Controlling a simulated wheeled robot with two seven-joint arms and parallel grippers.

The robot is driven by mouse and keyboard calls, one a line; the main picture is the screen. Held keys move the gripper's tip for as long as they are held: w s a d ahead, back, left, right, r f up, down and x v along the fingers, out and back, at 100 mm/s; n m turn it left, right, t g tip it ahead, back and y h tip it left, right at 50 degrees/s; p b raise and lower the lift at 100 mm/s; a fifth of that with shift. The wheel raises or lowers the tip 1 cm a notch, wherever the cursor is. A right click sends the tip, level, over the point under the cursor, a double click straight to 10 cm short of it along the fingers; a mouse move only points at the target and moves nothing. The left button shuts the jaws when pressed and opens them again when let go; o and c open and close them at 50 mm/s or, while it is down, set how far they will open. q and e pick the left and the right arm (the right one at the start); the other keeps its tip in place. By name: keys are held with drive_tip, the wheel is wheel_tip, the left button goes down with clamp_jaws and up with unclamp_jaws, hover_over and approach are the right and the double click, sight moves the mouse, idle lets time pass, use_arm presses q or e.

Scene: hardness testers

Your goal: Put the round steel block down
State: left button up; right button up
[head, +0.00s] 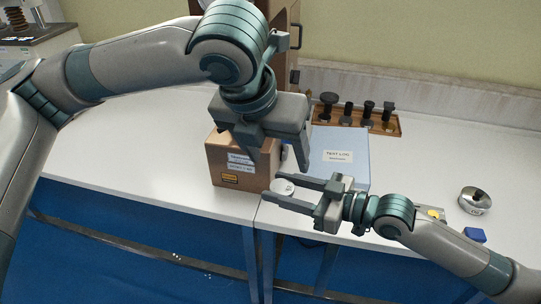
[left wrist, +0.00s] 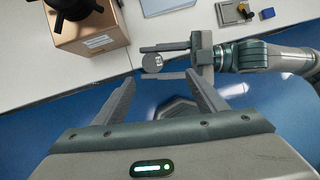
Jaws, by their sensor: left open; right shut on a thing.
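The round steel block (head: 283,187) is a small pale disc with a dark mark on its face. It also shows in the left wrist view (left wrist: 152,62). My right gripper (head: 284,190) is shut on it, holding it between its two long fingertips near the table's front edge. In the left wrist view the right gripper (left wrist: 154,62) holds it just beyond my left fingers. My left gripper (head: 264,160) is open and empty, above and behind the block, in front of the brown box. The block's height above the white table (head: 120,180) is hard to tell.
The brown box (head: 226,178) stands left of the blue test log (head: 348,177). A wooden rack (head: 343,121) with several black pieces is at the back. At right are a round metal piece (head: 475,205), a blue block (head: 474,235) and a small grey-yellow item (head: 436,214).

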sight(282, 188)
use_arm(q)
drive_tip(key=shift+a+f+m+y, duration=0.4)
drive_tip(key=shift+a+f, duration=0.05)
drive_tip(key=shift+a, duration=0.1)
drive_tip(key=shift+x, duration=6.05)
drive_tip(key=shift+w+r, duration=0.1)
drive_tip(key=shift+w, duration=0.1)
drive_tip(key=c, duration=1.4)
use_arm(e)
drive_tip(key=o, duration=0.9)
drive_tip(key=shift+r, duration=0.1)
drive_tip(key=shift+c, duration=0.2)
use_arm(q)
drive_tip(key=shift+o, duration=0.2)
use_arm(e)
drive_tip(key=o, duration=0.5)
